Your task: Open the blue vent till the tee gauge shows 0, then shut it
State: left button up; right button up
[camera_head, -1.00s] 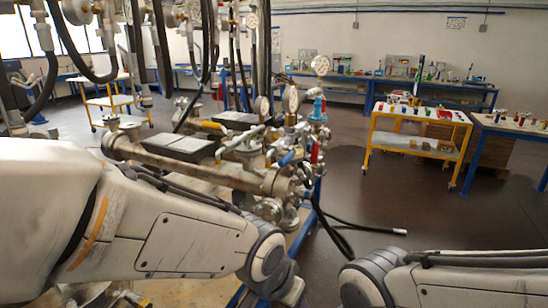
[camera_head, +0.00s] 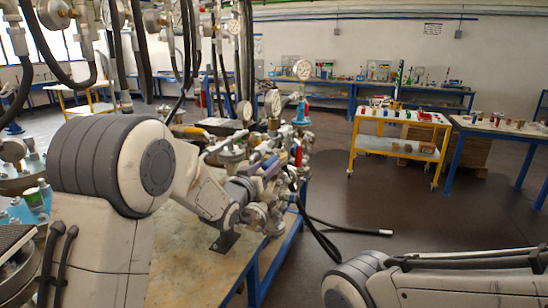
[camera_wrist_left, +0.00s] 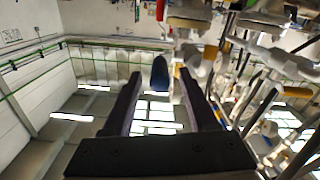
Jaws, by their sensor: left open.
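My left gripper (camera_head: 268,168) is at the cluster of valves and fittings in the middle of the head view. In the left wrist view its two dark fingers are apart. A rounded blue handle (camera_wrist_left: 159,74), apparently the blue vent's, shows between the fingertips; I cannot tell whether they touch it. In the head view the fingers and fittings hide this handle. A round white-faced gauge (camera_head: 303,69), apparently the tee gauge, stands upright above a blue fitting (camera_head: 301,108); its reading is too small to tell. My right gripper is out of view.
A red handle (camera_head: 298,155) is close right of my left gripper. Two more gauges (camera_head: 273,103) stand behind it. Black hoses (camera_head: 180,60) hang at the left.

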aim_at(275, 159)
pick_arm(q)
jog(key=p+x, duration=0.1)
jog(key=x, duration=0.5)
jog(key=shift+w, duration=0.15)
jog(key=shift+c, duration=0.3)
grip_shut()
jog(key=shift+d, duration=0.15)
jog(key=shift+d, duration=0.1)
dwell(0.7)
